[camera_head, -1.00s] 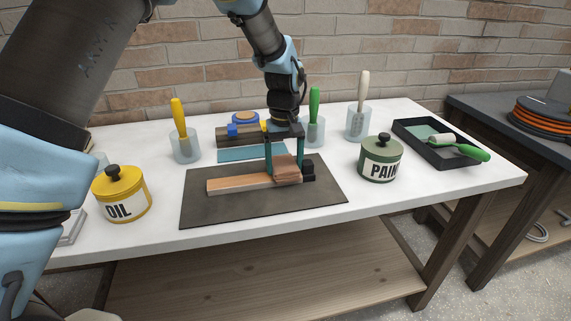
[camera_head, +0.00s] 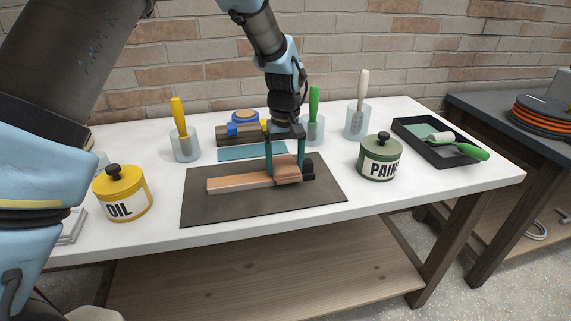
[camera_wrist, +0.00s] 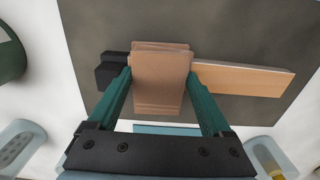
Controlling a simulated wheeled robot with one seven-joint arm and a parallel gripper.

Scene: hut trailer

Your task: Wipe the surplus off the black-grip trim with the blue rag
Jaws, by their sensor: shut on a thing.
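The black-grip trim is a pale orange-brown wooden strip (camera_head: 240,184) with a black block-like grip (camera_head: 309,167) at its right end. It lies on the dark mat; the wrist view shows the strip (camera_wrist: 245,80) and grip (camera_wrist: 112,70) too. My gripper (camera_head: 286,163) is shut on a tan-brown folded pad (camera_wrist: 160,82), with one green finger on each side. The pad (camera_head: 287,175) lies across the strip close beside the grip and hides part of the wood. The held pad is not blue. A flat blue-teal piece (camera_head: 252,153) lies behind the mat; I cannot tell whether it is a rag.
The dark mat (camera_head: 215,208) has bare room in front. A yellow oil pot (camera_head: 123,194) stands left and a green paint pot (camera_head: 380,158) right. Behind are cups with handled tools and a dark wooden block (camera_head: 230,138) with bright-blue parts. A black roller tray (camera_head: 455,159) is far right.

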